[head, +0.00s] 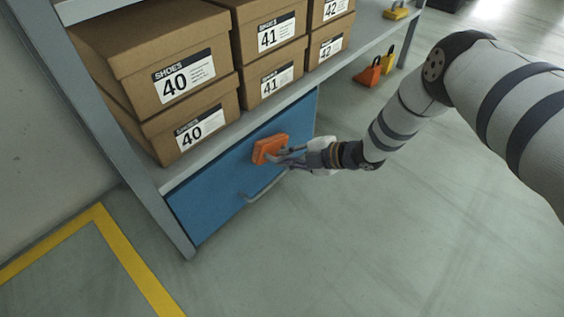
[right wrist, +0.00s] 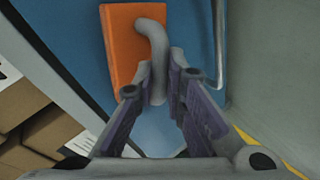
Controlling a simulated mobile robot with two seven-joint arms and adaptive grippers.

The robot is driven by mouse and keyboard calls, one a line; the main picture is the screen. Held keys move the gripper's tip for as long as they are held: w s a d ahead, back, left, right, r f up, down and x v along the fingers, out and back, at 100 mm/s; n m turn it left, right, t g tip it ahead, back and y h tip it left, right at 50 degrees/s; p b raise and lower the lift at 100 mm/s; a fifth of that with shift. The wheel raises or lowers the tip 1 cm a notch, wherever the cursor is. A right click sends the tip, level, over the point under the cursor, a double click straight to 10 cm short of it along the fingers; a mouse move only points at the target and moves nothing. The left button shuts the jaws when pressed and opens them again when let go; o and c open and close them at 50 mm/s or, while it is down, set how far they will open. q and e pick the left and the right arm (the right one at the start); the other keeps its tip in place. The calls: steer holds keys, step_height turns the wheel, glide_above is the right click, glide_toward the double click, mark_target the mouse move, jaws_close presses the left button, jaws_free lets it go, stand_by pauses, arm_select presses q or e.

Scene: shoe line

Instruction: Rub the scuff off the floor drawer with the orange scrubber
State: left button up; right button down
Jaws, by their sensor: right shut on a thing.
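The orange scrubber (head: 268,149) is at the blue front of the floor drawer (head: 205,200), its flat block against or very close to the panel. My right gripper (head: 284,157) is shut on the scrubber's grey handle. In the right wrist view the orange block (right wrist: 122,45) lies in front of the blue panel (right wrist: 80,25), and the grey handle runs down between the fingers of my right gripper (right wrist: 160,90). The drawer's grey bar handle (head: 268,186) is just below. I see no scuff; the scrubber and gripper cover part of the panel. My left gripper is not in view.
Shoe boxes marked 40 (head: 185,80), 41 (head: 268,40) and 42 (head: 330,45) stand on the grey shelf (head: 180,178) above the drawer. An orange and yellow object (head: 370,74) sits on the floor beyond. A yellow floor line (head: 135,262) runs at lower left. The floor in front is clear.

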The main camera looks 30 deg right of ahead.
steer(key=shift+w+d, duration=1.2)
steer(key=shift+d, duration=2.15)
steer(key=s+a+p, duration=0.1)
steer(key=a+p, duration=0.3)
steer(key=s+a+p, duration=0.1)
steer(key=a+p, duration=0.1)
steer(key=a, duration=0.1)
steer(key=shift+s+a+r, duration=0.1)
steer(key=shift+s, duration=0.2)
arm_select(q)
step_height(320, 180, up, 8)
steer(key=p, duration=0.4)
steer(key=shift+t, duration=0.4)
arm_select(e)
steer(key=s+a, duration=0.3)
steer(key=a, duration=0.6)
steer(key=shift+s+a, duration=0.35)
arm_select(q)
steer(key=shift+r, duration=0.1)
